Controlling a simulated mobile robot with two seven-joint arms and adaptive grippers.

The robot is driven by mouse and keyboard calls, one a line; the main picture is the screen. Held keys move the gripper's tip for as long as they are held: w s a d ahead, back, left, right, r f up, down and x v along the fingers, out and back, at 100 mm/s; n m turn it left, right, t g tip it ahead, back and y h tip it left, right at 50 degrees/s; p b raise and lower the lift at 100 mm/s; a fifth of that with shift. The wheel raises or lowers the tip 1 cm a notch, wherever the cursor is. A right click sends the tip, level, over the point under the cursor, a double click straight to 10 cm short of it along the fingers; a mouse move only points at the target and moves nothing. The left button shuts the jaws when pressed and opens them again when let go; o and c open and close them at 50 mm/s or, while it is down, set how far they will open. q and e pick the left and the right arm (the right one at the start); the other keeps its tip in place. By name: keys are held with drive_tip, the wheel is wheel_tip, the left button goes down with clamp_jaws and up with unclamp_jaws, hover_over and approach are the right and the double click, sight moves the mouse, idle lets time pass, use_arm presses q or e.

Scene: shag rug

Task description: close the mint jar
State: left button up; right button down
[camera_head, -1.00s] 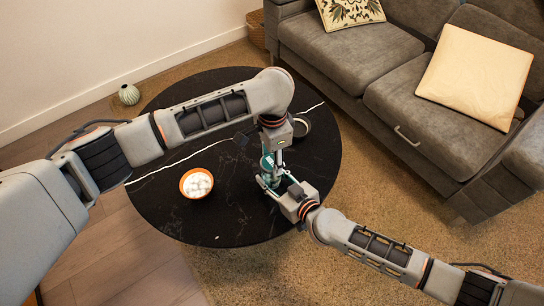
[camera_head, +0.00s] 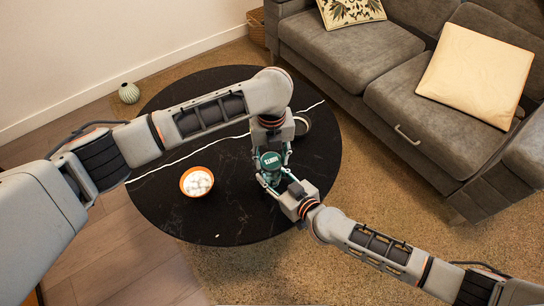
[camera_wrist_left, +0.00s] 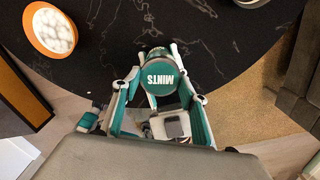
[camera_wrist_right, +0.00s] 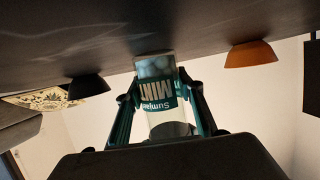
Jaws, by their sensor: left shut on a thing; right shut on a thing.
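The mint jar (camera_wrist_right: 155,92) is clear with a teal label and pale mints inside; it appears upside down in the right wrist view, its base at the dark table. My right gripper (camera_wrist_right: 160,100) is shut around its body. The round teal lid (camera_wrist_left: 160,76), marked MINTS, faces up between the fingers of my left gripper (camera_wrist_left: 168,85), which is shut on it. In the head view the lid (camera_head: 271,161) is over the jar, between both grippers. The lid hides the jar's mouth, so I cannot tell whether it is seated.
The round black table (camera_head: 190,110) carries an orange bowl (camera_head: 197,183) of white pieces, left of the jar. A dark round dish (camera_head: 301,124) is behind my left gripper. A grey sofa (camera_head: 410,90) stands beyond the table.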

use_arm(q)
drive_tip(key=m, duration=1)
drive_tip(key=o, duration=1)
drive_tip(key=shift+a, duration=0.1)
wheel_tip(320, 180, up, 12)
drive_tip(key=shift+r, duration=0.1)
use_arm(e)
drive_tip(key=c, duration=1.2)
unclamp_jaws()
drive_tip(key=shift+c, duration=0.2)
